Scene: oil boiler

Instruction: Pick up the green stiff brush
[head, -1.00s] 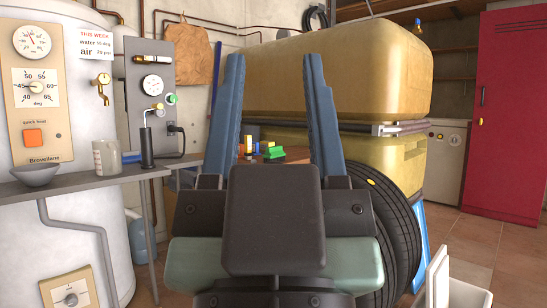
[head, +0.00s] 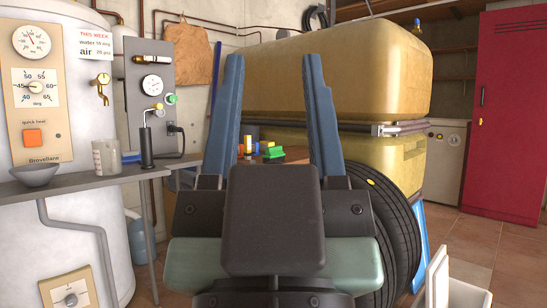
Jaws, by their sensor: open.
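A small green object (head: 274,153), which looks like the green stiff brush, lies on a brown table top (head: 258,159) in the background. It shows in the gap between the two fingers of my gripper (head: 275,62). The gripper is open and empty, with its blue fingers pointing up and spread apart in the picture. The brush is well beyond the fingers and not touched. My gripper's body hides the lower part of the table.
A grey shelf (head: 110,172) with a bowl (head: 36,174), a beaker (head: 106,157) and a black pump (head: 147,148) is at left. Tyres (head: 400,230) and a big yellow tank (head: 340,75) are at right.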

